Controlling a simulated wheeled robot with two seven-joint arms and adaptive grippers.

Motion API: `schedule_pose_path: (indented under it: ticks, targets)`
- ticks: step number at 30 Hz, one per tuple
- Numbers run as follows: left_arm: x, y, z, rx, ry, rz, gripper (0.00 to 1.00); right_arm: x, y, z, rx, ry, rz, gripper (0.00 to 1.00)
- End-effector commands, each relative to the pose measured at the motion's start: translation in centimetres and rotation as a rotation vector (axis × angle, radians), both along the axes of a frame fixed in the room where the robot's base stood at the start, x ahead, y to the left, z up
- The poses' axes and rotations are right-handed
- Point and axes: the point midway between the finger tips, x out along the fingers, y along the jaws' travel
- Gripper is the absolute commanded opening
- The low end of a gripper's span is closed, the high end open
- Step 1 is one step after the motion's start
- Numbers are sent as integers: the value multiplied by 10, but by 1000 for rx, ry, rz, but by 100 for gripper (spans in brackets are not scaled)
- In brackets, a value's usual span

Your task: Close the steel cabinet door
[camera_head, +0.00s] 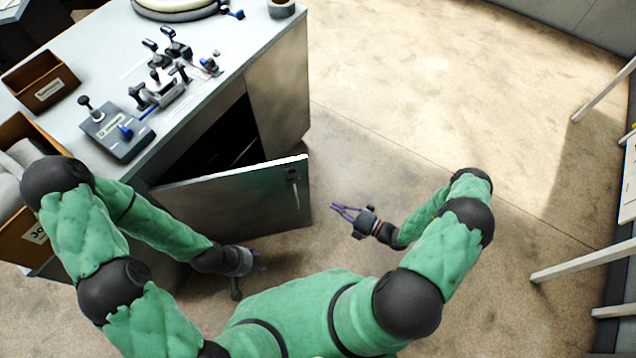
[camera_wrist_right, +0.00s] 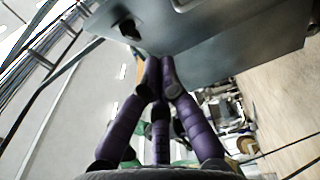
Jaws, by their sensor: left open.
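The steel cabinet door (camera_head: 240,200) stands ajar in the head view, swung out from the cabinet (camera_head: 277,90), with the dark inside showing behind it. A dark latch or handle (camera_head: 293,175) sits near its free end. My right gripper (camera_head: 337,209), with purple fingers, is just right of that end, apart from the door in the picture. In the right wrist view its fingers (camera_wrist_right: 160,75) lie close together in front of a grey steel panel (camera_wrist_right: 225,45); whether they are shut is unclear. My left gripper (camera_head: 258,262) is open below the door, partly hidden by its wrist.
The worktop (camera_head: 225,60) holds a grey device with levers (camera_head: 118,130), further lever parts (camera_head: 165,80) and a brown box (camera_head: 40,82). Another box stands behind my left arm. The floor (camera_head: 400,90) to the right is clear up to white legs (camera_head: 585,262).

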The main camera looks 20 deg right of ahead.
Motion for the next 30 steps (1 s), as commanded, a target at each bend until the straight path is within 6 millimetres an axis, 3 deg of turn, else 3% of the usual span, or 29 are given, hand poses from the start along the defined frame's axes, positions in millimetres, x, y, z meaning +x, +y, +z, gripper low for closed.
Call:
schedule_pose_path:
  ticks: [5,20,30]
  targets:
    - [0,0,-1,0,0,0,46,10,3,0,15,1,-18,0]
    - [0,0,-7,0,0,0,46,77,61,0,12,-2,-12,0]
    - [0,0,-13,0,0,0,46,114,58,0,10,-1,-15,0]
